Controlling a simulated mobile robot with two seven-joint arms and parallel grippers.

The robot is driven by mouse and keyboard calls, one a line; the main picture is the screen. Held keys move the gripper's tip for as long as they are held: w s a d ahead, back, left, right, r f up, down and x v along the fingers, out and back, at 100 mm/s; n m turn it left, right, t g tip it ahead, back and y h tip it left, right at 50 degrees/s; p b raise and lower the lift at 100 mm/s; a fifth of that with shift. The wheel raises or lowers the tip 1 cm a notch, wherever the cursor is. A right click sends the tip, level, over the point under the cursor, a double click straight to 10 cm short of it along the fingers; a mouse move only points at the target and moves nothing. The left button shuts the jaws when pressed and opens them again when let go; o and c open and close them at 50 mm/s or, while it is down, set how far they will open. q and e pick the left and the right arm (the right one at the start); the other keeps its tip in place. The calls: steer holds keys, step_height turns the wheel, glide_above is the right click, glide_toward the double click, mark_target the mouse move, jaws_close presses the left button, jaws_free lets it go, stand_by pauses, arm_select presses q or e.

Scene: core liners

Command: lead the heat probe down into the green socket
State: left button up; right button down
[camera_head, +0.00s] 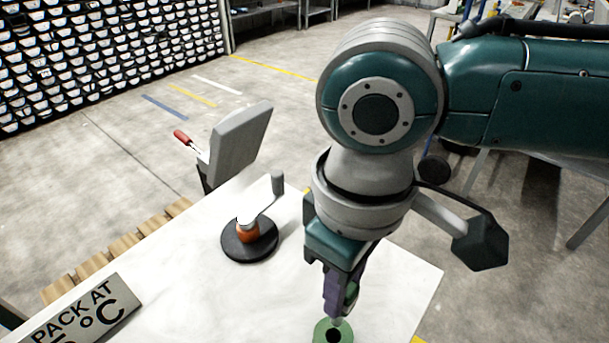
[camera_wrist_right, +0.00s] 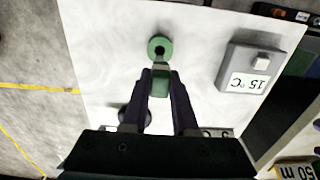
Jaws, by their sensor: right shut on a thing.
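The green socket (camera_head: 321,332) is a round ring with a dark hole, on the white table at the bottom of the head view. It also shows in the wrist view (camera_wrist_right: 153,45). My right gripper (camera_head: 341,297) points down and is shut on the heat probe, whose green body (camera_wrist_right: 159,86) shows between the purple fingers. The probe's grey lower end overlaps the socket's near edge in the wrist view, beside the hole. The hole still looks open and dark. I cannot tell whether probe and socket touch. My left gripper is not in view.
A black round stand (camera_head: 249,243) with an orange part stands left of my arm. A "PACK AT" sign (camera_head: 87,312) lies lower left. A grey box labelled 15 °C (camera_wrist_right: 243,66) sits right of the socket in the wrist view. The table between stand and socket is clear.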

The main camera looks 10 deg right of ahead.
steer(key=shift+f+b, duration=0.45)
steer(key=shift+f, duration=0.55)
steer(key=shift+f+b, duration=1.25)
steer(key=shift+f, duration=0.95)
steer(key=shift+f, duration=0.1)
steer(key=c, duration=0.6)
jaws_free()
step_height(320, 180, up, 10)
steer(key=shift+p, duration=1.2)
